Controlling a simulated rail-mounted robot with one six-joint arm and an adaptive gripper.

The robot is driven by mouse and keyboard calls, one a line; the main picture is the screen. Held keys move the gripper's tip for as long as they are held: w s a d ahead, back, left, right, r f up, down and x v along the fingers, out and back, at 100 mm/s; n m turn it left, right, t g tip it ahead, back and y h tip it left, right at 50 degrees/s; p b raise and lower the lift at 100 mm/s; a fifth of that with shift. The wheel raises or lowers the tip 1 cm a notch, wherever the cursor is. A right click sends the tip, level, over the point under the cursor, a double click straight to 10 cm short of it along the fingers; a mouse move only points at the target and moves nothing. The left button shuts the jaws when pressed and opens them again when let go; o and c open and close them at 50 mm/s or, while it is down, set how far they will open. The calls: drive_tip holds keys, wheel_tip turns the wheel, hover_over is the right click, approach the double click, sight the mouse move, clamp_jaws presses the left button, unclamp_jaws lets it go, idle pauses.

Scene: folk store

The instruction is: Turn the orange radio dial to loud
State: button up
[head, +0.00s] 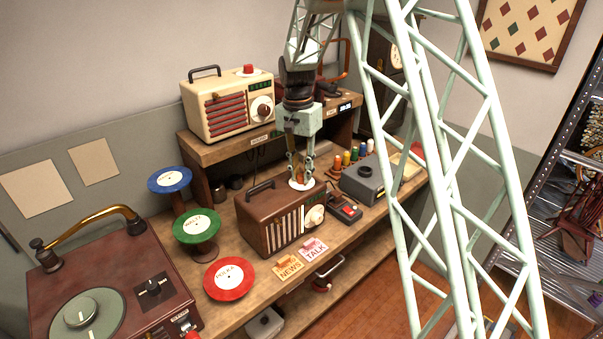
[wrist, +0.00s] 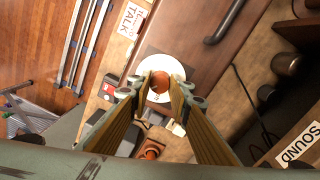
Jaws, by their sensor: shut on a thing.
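The brown radio (head: 270,222) stands on the workbench with a handle on top and a cream knob on its front. On its top right is a white disc (head: 297,186) with the orange dial (head: 301,179) in its middle. My gripper (head: 301,168) points straight down over the dial, its fingers closed around it. In the wrist view the orange dial (wrist: 160,82) sits between the two fingertips, over the white disc (wrist: 149,66). The gripper is shut on the dial. Any loud marking and the dial's pointer are too small or hidden to read.
A cream radio (head: 229,103) stands on the shelf behind. A grey box (head: 368,183) and a small red-black device (head: 344,209) are close on the right. Colored discs on stands and a turntable (head: 105,290) are to the left. NEWS and TALK cards (head: 313,250) lie in front.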

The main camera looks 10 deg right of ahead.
sight(300, 175)
drive_tip(key=shift+m, duration=1.3)
drive_tip(key=o, duration=0.8)
drive_tip(key=shift+o, duration=0.2)
drive_tip(key=shift+r, duration=0.2)
wheel_tip(300, 175, up, 12)
drive_tip(key=shift+w+a+f, duration=0.15)
drive_tip(key=shift+w, duration=0.1)
